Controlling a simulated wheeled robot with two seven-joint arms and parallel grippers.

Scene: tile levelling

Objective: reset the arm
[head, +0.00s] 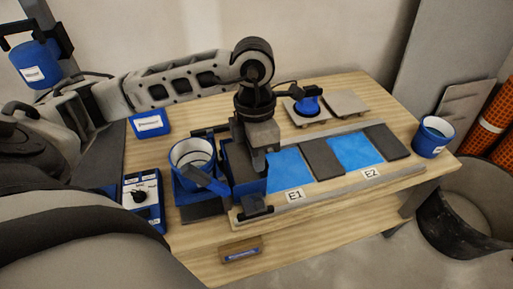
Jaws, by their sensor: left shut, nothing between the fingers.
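My left arm reaches in from the left over the wooden table (225,258), bends at the wrist and points down. My left gripper (260,165) hangs above the left end of the tile strip, beside the blue bed marked E1 (290,168). It is shut with nothing in it. The blue bed marked E2 (356,152) lies further right, with dark tiles (321,158) beside the beds. My right gripper is not in view.
A blue suction cup (308,104) rests on a grey tile at the back, beside another grey tile (345,103). A blue bucket (433,137) stands at the right end.

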